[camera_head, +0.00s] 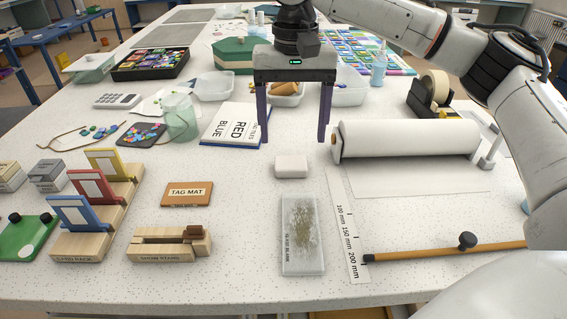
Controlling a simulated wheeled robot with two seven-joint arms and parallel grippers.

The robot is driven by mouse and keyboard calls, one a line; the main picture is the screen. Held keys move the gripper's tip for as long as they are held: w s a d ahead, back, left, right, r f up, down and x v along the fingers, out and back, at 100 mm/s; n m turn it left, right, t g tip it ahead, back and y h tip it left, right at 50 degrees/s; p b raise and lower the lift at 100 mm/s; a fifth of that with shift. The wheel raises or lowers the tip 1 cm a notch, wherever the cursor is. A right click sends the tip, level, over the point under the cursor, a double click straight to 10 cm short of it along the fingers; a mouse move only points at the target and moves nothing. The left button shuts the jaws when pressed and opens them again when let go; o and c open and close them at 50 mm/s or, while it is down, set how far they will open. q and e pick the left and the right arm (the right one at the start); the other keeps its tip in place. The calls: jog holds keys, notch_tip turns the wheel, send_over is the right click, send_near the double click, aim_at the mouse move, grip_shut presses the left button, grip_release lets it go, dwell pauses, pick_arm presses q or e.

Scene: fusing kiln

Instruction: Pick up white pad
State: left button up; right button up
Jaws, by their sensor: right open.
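The white pad (291,166) is a small, rounded white block lying flat on the speckled table, near the middle of the head view. My right gripper (293,138) comes in from the top right and points down. It is open and empty, with its two dark fingers wide apart. The fingers appear above and behind the pad in the picture, one on each side; they do not visibly touch it. My left gripper is not in view.
A white paper roll (408,138) lies right of the pad. A glass blank (302,235) and a ruler (347,225) lie in front. A tag mat (187,194) is at left front. Table is bare around the pad.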

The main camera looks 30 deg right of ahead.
aim_at(291, 162)
jog(key=shift+s+f, duration=0.1)
jog(key=shift+f, duration=0.85)
jog(key=shift+w+f+b, duration=0.15)
jog(key=shift+f+b, duration=0.05)
jog(key=shift+f, duration=1.15)
jog(key=shift+w+f+b, duration=0.1)
jog(key=shift+f+b, duration=0.05)
jog(key=shift+f, duration=1.15)
jog(key=c, duration=1.1)
notch_tip(291, 162, up, 10)
jog(key=p, duration=0.1)
jog(key=o, duration=0.4)
jog(key=shift+c, duration=1.4)
jog(key=shift+s, duration=0.1)
jog(key=shift+c, duration=0.2)
